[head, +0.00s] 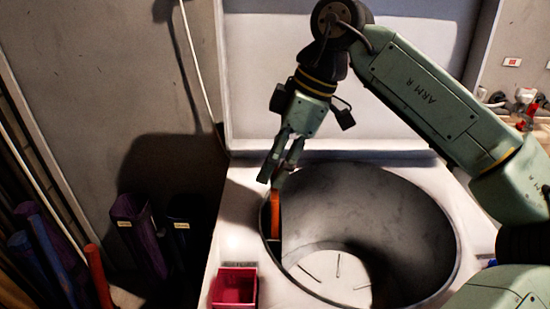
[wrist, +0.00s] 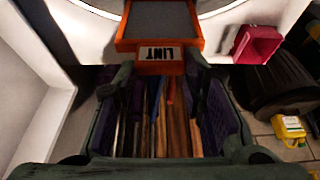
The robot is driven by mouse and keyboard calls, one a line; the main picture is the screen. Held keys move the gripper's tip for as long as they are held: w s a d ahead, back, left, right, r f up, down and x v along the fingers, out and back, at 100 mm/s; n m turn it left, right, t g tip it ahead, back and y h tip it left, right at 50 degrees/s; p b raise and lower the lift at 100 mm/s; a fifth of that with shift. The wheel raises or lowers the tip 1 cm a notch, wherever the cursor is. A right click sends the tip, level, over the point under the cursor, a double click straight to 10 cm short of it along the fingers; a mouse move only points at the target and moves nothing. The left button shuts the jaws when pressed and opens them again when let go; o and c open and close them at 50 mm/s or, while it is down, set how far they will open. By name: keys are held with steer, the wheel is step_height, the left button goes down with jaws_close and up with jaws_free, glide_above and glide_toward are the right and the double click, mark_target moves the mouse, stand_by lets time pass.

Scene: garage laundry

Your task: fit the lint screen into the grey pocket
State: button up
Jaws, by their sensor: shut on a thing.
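The lint screen has an orange frame and a grey mesh. In the wrist view the lint screen (wrist: 188,45) reaches away from me, with an upside-down "LINT" label on its near end. My gripper (head: 280,178) is shut on that labelled end, and the fingers (wrist: 159,78) flank it in the wrist view. In the head view the lint screen (head: 275,215) hangs nearly upright below the fingers, seen edge-on at the left rim of a large round grey opening (head: 375,215). I cannot make out the grey pocket separately, nor tell whether the screen's lower end is inside anything.
A small red bin (head: 234,288) sits on the white top (head: 238,225) left of the opening; it also shows in the wrist view (wrist: 257,43). A white raised panel (head: 300,100) stands behind. Dark containers (head: 137,232) and long rods (head: 98,270) stand at left.

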steer(key=shift+f, duration=0.15)
steer(key=o, duration=1.3)
steer(key=shift+o, duration=0.2)
steer(key=v, duration=1.2)
